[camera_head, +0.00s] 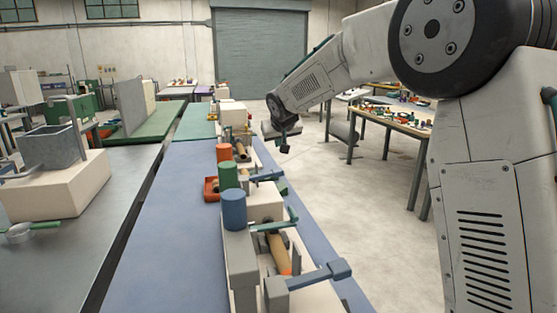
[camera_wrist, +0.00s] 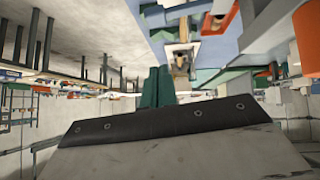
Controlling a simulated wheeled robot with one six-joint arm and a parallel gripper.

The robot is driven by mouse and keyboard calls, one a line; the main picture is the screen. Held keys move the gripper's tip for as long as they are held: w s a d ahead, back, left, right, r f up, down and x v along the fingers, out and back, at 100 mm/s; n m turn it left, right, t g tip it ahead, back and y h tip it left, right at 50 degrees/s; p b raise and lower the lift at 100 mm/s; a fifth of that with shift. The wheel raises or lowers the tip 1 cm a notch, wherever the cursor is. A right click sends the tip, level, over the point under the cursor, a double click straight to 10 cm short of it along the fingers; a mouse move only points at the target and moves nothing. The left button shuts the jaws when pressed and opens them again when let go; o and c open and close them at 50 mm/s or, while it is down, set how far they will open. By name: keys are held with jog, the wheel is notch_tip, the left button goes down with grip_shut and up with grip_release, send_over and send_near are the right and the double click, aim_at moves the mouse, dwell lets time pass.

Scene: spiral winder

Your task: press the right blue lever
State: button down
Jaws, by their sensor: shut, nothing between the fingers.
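A blue-grey lever (camera_head: 318,276) with a block-like end sticks out to the right from the nearest winder at the front of the blue table. A second, smaller blue lever (camera_head: 267,177) sticks out further back, near the green spool. I cannot tell for certain which one is meant by right. My gripper (camera_head: 284,149) hangs off the table's right side, further away, above the floor and touching nothing. In the wrist view, its dark green fingers (camera_wrist: 158,86) are together with nothing between them. Neither lever can be clearly made out in the wrist view.
Blue (camera_head: 233,209), green (camera_head: 228,175) and orange (camera_head: 223,152) spools stand along the winders. A green lever (camera_head: 278,225) is near the front, beside a tan roll (camera_head: 278,250). A side table (camera_head: 400,122) with small parts stands at right. Open floor (camera_head: 345,205) lies between the tables.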

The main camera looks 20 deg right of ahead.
send_over(277, 169)
jog(key=s, duration=0.3)
notch_tip(277, 169, down, 7)
jog(key=f, duration=0.3)
jog(key=shift+w+a, duration=0.15)
jog(key=shift+w, duration=0.05)
jog(key=shift+f, duration=0.45)
